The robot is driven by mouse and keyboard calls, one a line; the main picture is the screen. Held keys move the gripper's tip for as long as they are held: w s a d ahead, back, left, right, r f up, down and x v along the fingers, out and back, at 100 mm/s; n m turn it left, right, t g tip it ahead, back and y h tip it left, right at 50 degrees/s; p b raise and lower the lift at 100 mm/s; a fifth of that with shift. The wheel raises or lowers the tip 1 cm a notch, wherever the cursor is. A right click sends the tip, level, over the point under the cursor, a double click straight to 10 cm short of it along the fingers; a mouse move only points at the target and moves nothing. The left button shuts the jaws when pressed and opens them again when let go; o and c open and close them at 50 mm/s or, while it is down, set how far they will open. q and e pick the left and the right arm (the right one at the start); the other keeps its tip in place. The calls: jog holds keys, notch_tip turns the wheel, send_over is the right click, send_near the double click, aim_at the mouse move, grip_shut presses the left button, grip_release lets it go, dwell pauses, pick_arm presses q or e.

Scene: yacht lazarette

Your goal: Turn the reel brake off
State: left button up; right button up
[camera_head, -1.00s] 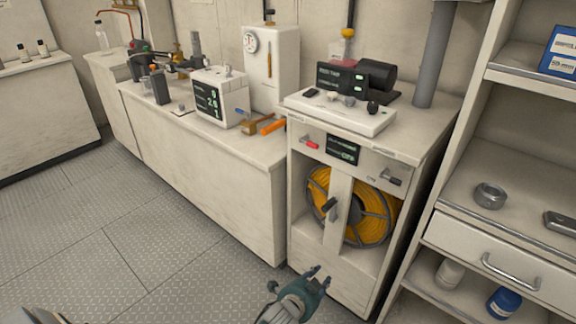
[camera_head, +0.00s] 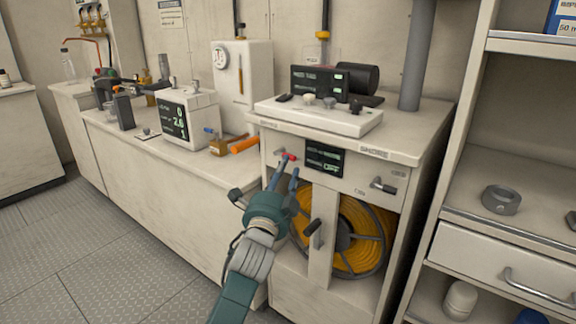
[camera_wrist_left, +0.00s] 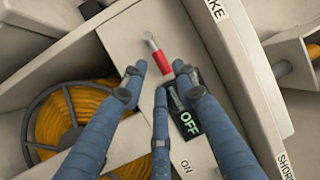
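The brake lever has a red grip (camera_head: 288,156) and sits on the upper left of the reel cabinet's front, left of a dark display (camera_head: 324,159). In the left wrist view the red grip (camera_wrist_left: 161,60) extends from a grey pivot, beside a partly visible label ending in "KE". My left gripper (camera_head: 284,174) is open, just in front of the lever. In the wrist view its fingertips (camera_wrist_left: 159,77) spread around the grip's near end; contact cannot be told. My right gripper is not in view.
Below the panel is a reel of yellow hose (camera_head: 352,232) behind a post with a black handle (camera_head: 313,230). A second lever (camera_head: 383,186) is right of the display. A counter (camera_head: 180,170) is to the left and shelves (camera_head: 505,225) to the right.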

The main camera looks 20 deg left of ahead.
pick_arm(q)
jog(key=shift+w+a+r, duration=0.1)
jog(key=shift+w+r, duration=0.1)
jog(key=shift+w, duration=0.85)
jog(key=shift+w+r, duration=0.15)
jog(key=shift+w, duration=0.9)
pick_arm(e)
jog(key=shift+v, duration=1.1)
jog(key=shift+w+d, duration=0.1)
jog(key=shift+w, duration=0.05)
pick_arm(q)
grip_shut()
